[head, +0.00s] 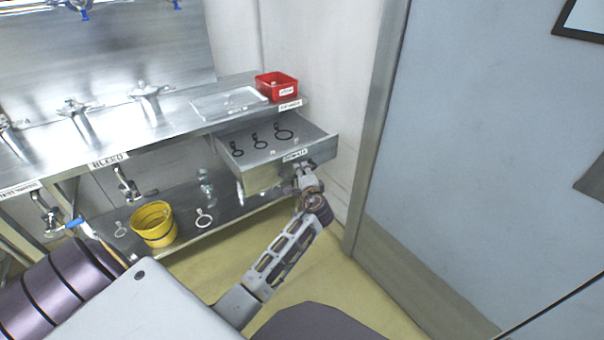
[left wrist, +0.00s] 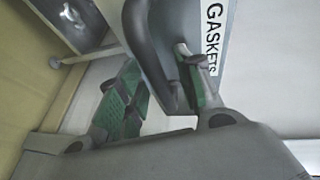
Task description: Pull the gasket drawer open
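The gasket drawer (head: 262,176) stands pulled out from under the right end of the steel bench in the head view. Its front carries a GASKETS label, which shows large in the left wrist view (left wrist: 214,38). Several dark ring gaskets with tabs (head: 284,132) lie inside. My left gripper (head: 306,178) is at the drawer front. The exact contact is partly hidden. My right gripper is not in view.
A red bin (head: 276,86) stands on the bench (head: 190,112) above the drawer. A yellow bucket (head: 153,224) and a pale ring (head: 203,218) are on the lower shelf. A wall and metal door frame (head: 378,130) are close on the right. Floor is clear below.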

